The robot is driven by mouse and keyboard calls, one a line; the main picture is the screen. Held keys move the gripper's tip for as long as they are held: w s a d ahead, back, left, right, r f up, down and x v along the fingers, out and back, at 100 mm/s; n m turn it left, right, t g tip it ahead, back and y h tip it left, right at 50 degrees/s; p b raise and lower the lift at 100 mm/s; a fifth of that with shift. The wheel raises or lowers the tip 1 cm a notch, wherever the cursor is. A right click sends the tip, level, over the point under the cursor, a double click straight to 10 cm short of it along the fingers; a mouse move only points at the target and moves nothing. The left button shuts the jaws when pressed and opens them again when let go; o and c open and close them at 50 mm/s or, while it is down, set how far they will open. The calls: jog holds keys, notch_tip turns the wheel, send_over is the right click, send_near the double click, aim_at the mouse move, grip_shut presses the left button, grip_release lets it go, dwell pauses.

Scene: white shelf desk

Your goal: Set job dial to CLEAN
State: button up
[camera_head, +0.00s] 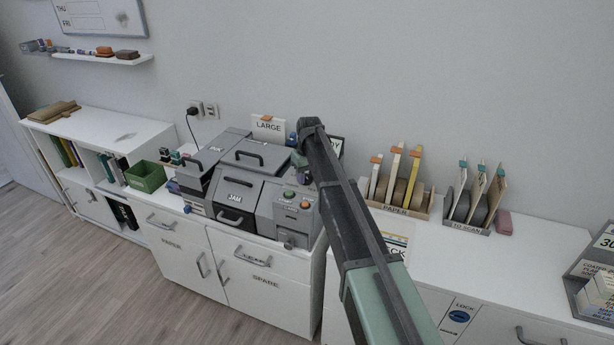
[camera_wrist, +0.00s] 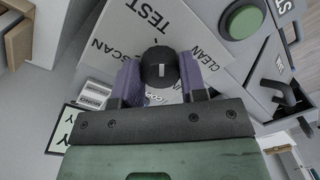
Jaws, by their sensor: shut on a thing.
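The job dial (camera_wrist: 158,57) is a round black knob with a short white mark, seen in the wrist view. The mark lies upright in the picture; I cannot tell which end points. My gripper (camera_wrist: 159,82) has its purple fingers shut on the dial, one on each side. Around the dial on the light panel (camera_wrist: 110,35) are TEST above, SCAN to the left, CLEAN to the right and part of COPY below, between the fingers. In the head view my arm hides much of the dial area on the grey machine (camera_head: 238,192).
A green button (camera_wrist: 243,20) sits on the panel right of the dial; orange and green buttons show on the machine's front. A LARGE sign (camera_head: 268,126) stands behind. Paper racks (camera_head: 400,208) stand to the right, a green bin (camera_head: 146,177) to the left.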

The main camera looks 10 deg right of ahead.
jog(key=m, duration=0.4)
jog(key=shift+s+a+m, duration=0.1)
jog(key=shift+m, duration=0.2)
jog(key=m, duration=0.4)
jog(key=shift+m, duration=0.3)
jog(key=m, duration=0.4)
jog(key=shift+m+t, duration=0.3)
jog(key=shift+a+m, duration=0.1)
jog(key=shift+m, duration=1.9)
jog(key=o, duration=0.9)
